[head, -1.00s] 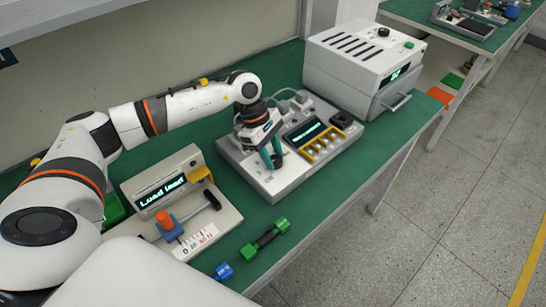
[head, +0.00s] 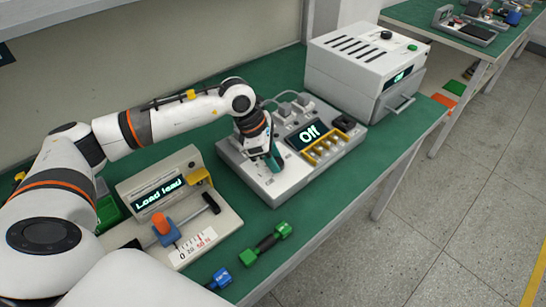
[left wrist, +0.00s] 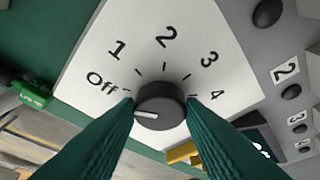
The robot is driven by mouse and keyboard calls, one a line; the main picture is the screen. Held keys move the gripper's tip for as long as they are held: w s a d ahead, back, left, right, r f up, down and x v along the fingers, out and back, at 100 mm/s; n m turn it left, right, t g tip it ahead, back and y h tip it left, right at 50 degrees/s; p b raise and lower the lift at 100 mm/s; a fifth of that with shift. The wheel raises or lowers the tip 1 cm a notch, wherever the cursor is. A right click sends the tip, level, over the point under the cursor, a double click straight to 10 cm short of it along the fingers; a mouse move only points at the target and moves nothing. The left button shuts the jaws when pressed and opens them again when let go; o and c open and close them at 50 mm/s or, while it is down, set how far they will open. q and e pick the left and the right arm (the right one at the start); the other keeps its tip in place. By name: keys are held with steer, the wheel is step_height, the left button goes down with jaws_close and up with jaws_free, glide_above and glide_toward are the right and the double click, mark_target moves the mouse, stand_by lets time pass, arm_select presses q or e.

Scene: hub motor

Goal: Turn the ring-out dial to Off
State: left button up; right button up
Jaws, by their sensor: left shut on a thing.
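The ring-out dial (left wrist: 160,104) is a round dark knob with a white pointer line. It sits on a white plate marked Off, 1, 2, 3 and 4. The pointer faces left and slightly down in the left wrist view, on the Off side. My left gripper (left wrist: 160,112) is shut on the dial, one teal finger on each side. In the head view my left gripper (head: 274,163) comes down on the grey tester box (head: 288,186) and hides the dial. My right gripper is not in view.
A green-ended lead (head: 266,243) lies in front of the box. A white cabinet (head: 365,70) stands behind right. Green bench shows between them.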

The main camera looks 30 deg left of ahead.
arm_select(q)
steer(key=o, duration=1)
steer(key=b+v, duration=0.1)
steer(key=v, duration=1.1)
